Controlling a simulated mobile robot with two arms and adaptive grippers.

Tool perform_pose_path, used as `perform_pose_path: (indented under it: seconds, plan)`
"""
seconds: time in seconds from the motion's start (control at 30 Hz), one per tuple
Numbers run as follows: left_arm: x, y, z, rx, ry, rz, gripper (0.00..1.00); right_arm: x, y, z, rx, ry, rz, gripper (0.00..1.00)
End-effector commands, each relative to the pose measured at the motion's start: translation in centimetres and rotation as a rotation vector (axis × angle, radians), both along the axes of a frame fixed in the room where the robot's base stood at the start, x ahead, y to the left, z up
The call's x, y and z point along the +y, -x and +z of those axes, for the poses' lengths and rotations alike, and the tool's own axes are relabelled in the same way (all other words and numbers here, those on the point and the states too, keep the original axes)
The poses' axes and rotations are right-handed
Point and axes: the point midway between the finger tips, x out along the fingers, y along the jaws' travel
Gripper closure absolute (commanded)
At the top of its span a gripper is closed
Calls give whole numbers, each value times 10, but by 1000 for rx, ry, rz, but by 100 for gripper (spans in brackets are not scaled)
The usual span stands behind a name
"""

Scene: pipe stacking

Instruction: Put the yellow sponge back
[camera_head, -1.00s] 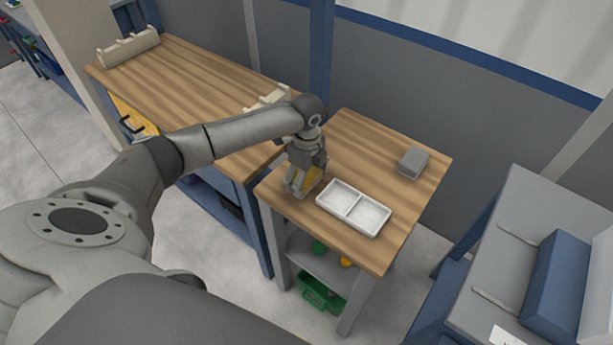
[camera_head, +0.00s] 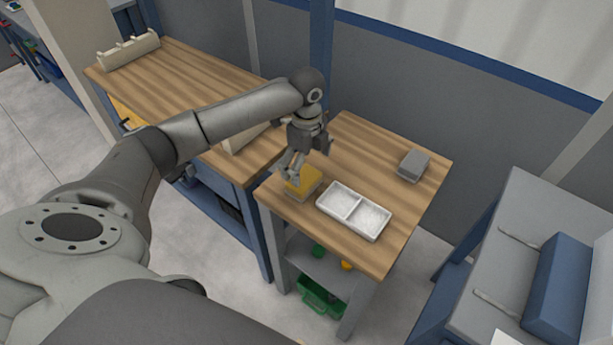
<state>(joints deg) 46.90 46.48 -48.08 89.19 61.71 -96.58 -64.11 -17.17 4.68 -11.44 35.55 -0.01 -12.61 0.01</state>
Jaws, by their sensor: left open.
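The yellow sponge (camera_head: 306,181) lies on the small wooden table (camera_head: 376,250), near its left edge and just left of the white tray. My left gripper (camera_head: 291,172) is open and empty, pointing down above the sponge's left part. It appears raised clear of the sponge. The gripper hides part of the sponge's far left side. My right gripper is not in view.
A white two-compartment tray (camera_head: 354,210) sits right of the sponge. A grey block (camera_head: 413,165) lies at the table's right side. A longer wooden table (camera_head: 190,85) stands to the left with a cream rack (camera_head: 128,52). A green crate (camera_head: 321,298) is on the shelf below.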

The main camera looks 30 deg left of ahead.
Motion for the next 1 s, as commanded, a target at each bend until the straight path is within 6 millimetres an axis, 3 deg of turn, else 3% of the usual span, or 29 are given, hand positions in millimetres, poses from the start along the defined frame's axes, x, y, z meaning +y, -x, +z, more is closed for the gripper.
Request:
perform_pose_path:
  seconds: [0.1, 0.3, 1.0]
  plan:
    - [0, -1, 25, -3, 0, -1, 0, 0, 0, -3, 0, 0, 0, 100]
    - [0, -1, 49, 0, 0, 0, 0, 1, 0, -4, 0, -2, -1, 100]
    - [0, 0, 55, 1, 1, 0, 0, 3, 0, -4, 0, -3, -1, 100]
